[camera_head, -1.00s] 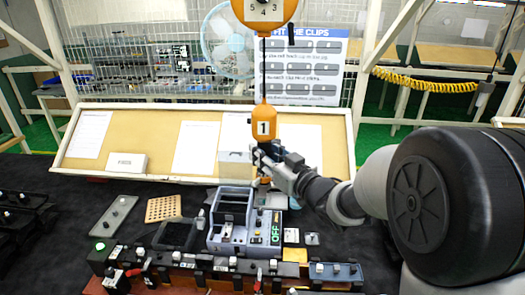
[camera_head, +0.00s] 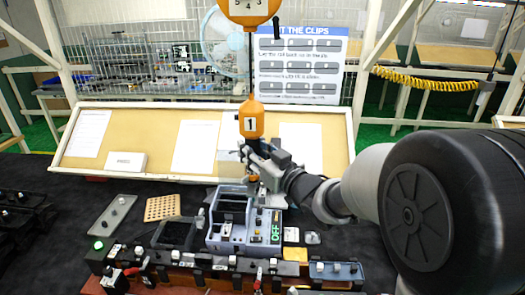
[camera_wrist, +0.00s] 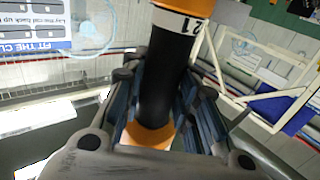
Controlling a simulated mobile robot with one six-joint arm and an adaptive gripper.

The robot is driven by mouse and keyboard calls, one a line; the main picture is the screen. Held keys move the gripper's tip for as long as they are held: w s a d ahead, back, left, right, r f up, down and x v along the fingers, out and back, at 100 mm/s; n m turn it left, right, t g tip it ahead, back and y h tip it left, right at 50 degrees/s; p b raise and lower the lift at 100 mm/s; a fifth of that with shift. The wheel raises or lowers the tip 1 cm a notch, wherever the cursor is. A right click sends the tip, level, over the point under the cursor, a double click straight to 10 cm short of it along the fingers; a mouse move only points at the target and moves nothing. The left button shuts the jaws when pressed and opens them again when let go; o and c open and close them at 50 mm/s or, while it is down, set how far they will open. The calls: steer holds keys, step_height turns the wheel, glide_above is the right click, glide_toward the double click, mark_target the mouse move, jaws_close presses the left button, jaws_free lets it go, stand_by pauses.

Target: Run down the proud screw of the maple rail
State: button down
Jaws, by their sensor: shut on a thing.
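An orange and black power screwdriver (camera_head: 251,124) marked 1 hangs upright on a line from an orange overhead balancer (camera_head: 248,10). My gripper (camera_head: 259,163) is shut around its lower black part, above the grey fixture. The wrist view shows the black grip (camera_wrist: 168,85) between the fingers, with orange above and below. The driver's bit is hidden. Several black clips with white knobs (camera_head: 197,258) stand in a row at the front over a reddish-brown strip. I cannot tell which piece is the maple rail, and no proud screw can be made out.
A tilted cork board (camera_head: 210,112) stands behind.

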steer(key=s+a+b, duration=0.3)
steer(key=a, duration=1.3)
steer(key=s+a+b, duration=0.2)
steer(key=a+b, duration=0.1)
steer(key=a, duration=1.3)
step_height(320, 180, down, 20)
steer(key=b, duration=1.4)
steer(key=shift+a+f, duration=0.15)
steer(key=shift+f, duration=0.85)
step_height(320, 180, up, 7)
steer(key=p, duration=0.2)
steer(key=shift+f, duration=0.2)
